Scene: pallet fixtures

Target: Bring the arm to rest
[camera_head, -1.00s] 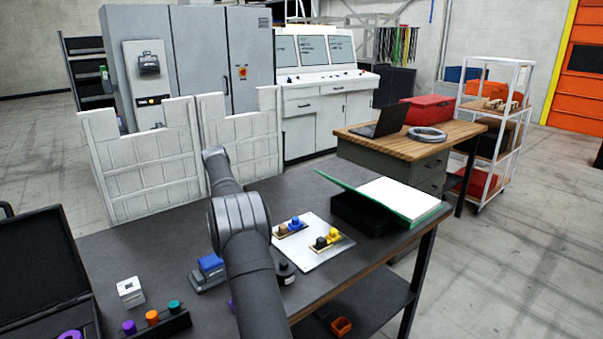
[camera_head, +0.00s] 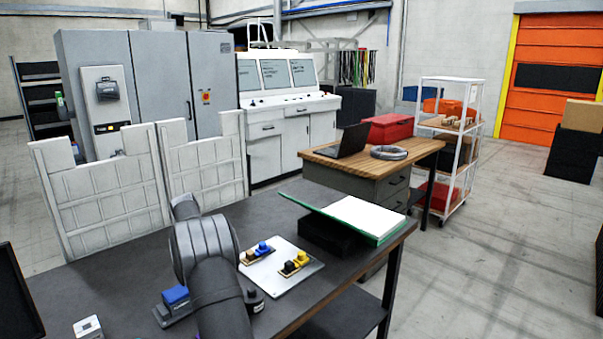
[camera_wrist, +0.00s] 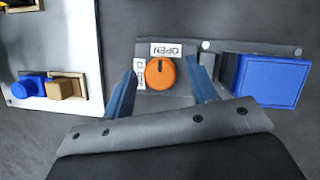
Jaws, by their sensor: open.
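My arm (camera_head: 205,250) reaches forward over the dark table, its elbow raised; in the head view it hides my gripper. In the wrist view my gripper (camera_wrist: 163,64) has its two blue-grey fingers apart. I cannot tell whether the fingers touch anything; nothing is visibly clamped. A blue block (camera_wrist: 272,80) sits right of the knob on the same grey fixture (camera_wrist: 213,48); it also shows left of my arm in the head view (camera_head: 175,296).
A white plate (camera_head: 270,285) with blue, brown, yellow and black pieces lies right of my arm. A green-edged open binder (camera_head: 330,213) rests on a black box behind it. White upright panels (camera_head: 110,200) stand along the table's far edge. A small white block (camera_head: 88,327) lies front left.

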